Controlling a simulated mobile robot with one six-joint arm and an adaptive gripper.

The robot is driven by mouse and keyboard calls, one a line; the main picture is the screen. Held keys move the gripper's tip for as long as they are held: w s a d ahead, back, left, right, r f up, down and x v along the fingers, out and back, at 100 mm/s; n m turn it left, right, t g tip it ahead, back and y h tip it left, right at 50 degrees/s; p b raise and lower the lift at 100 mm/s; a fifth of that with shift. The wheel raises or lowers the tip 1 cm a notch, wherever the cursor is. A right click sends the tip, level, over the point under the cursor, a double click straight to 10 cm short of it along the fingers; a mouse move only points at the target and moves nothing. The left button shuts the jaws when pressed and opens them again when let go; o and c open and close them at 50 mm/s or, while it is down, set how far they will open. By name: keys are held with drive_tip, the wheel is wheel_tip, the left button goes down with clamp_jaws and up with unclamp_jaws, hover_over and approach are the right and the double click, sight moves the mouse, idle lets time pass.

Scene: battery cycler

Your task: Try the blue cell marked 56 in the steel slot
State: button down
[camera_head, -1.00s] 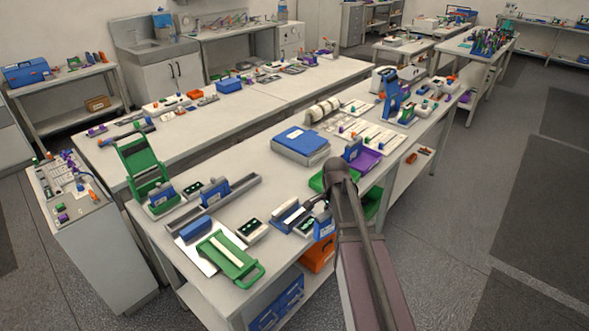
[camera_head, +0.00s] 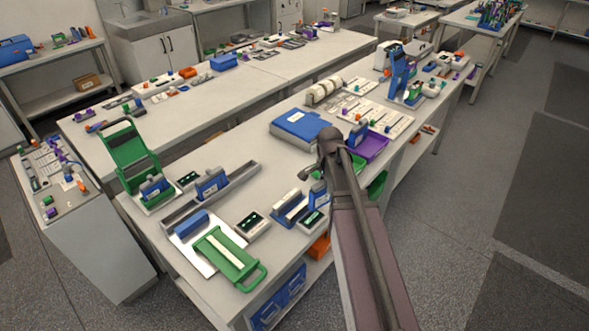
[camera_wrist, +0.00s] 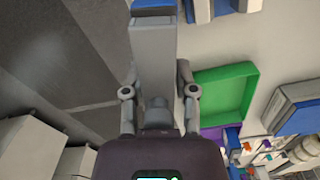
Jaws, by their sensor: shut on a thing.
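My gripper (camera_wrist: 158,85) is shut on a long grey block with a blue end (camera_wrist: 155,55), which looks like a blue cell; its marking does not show. Another blue cell (camera_head: 153,187) stands at the green clamp frame (camera_head: 127,140). A blue-and-grey block (camera_head: 290,207) stands left of my arm. No numbers are legible.
A green tray (camera_wrist: 222,95) is right of the held block in the wrist view, with a purple tray (camera_wrist: 213,133) below it. A flat blue box (camera_head: 300,124), a green-handled plate (camera_head: 228,256) and small boards (camera_head: 251,224) occupy the bench. Floor to the right is clear.

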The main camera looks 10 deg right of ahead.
drive_tip(key=shift+r, duration=0.1)
drive_tip(key=shift+w+a+r, duration=0.15)
drive_tip(key=shift+a, duration=0.1)
drive_tip(key=w+a+r+n+p, duration=0.1)
drive_tip(key=a+r+p, duration=0.1)
drive_tip(key=a, duration=0.2)
drive_tip(key=w+a+r+n+p, duration=0.1)
drive_tip(key=w+a+r+p, duration=0.1)
drive_tip(key=a, duration=0.3)
drive_tip(key=shift+w+a+r+n+p, duration=0.25)
drive_tip(key=shift+n+p, duration=0.05)
drive_tip(key=shift+p, duration=0.2)
drive_tip(key=shift+f, duration=0.2)
drive_tip(key=shift+f+b, duration=2.6)
drive_tip(key=shift+b, duration=0.2)
drive_tip(key=shift+s+f+b, duration=0.1)
drive_tip(key=shift+f+b, duration=1.65)
idle(1.5)
